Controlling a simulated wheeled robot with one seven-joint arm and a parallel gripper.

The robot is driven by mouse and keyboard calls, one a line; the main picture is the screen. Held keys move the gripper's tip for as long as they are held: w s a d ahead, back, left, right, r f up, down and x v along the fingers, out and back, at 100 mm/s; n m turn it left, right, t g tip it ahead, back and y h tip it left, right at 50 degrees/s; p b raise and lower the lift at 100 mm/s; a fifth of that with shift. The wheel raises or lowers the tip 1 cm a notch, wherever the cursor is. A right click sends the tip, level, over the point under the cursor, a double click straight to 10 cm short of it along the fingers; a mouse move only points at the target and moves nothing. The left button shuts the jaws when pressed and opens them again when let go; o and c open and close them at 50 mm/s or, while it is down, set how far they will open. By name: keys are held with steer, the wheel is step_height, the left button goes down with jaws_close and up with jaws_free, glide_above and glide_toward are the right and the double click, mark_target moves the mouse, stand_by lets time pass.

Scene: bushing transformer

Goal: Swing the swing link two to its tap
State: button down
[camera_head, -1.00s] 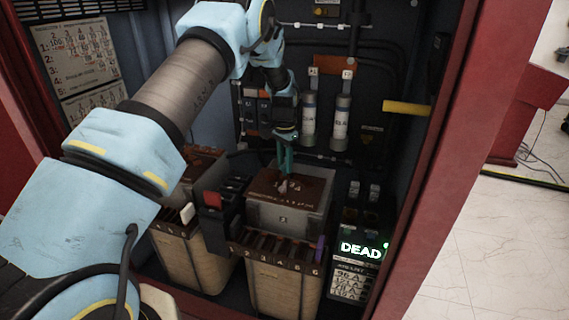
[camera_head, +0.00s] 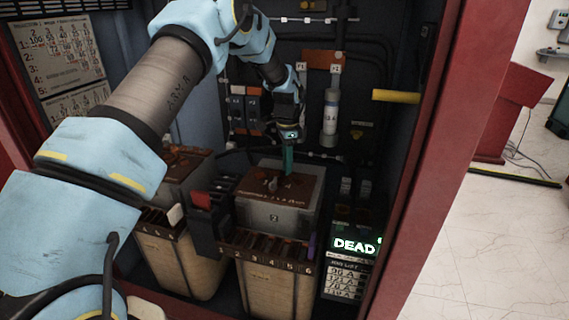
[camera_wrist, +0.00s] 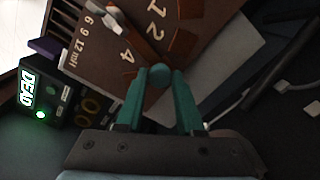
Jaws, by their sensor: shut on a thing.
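Unit two is a grey box with a brown top plate (camera_head: 300,186) and a "2" on its front. The plate, with painted numbers, also fills the upper middle of the wrist view (camera_wrist: 95,50). My gripper (camera_head: 288,172) points down at the right part of the plate. In the wrist view its teal fingers (camera_wrist: 161,80) are shut on the knob of the link.
A second brown-topped unit (camera_head: 180,165) stands to the left, partly behind my arm. A dark block with a red top (camera_head: 203,200) stands between the units. A lit "DEAD" display (camera_head: 355,246) is at right. A yellow bar (camera_head: 396,96) juts from the right wall.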

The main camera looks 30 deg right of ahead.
stand_by(0.4)
steer(key=c, duration=0.5)
jaws_free()
steer(key=shift+c, duration=0.2)
steer(key=shift+r, duration=0.1)
step_height(320, 180, up, 11)
steer(key=b, duration=0.3)
steer(key=s+a+n, duration=0.1)
steer(key=a+n, duration=0.9)
steer(key=a, duration=1.7)
steer(key=s+a+f+n+t, duration=0.1)
steer(key=s+a+f+n, duration=0.1)
steer(key=s+a+n, duration=0.7)
steer(key=s+a, duration=0.5)
steer(key=a, duration=0.2)
steer(key=shift+s+a+t, duration=0.25)
steer(key=shift+a+t, duration=0.05)
steer(key=shift+a, duration=0.05)
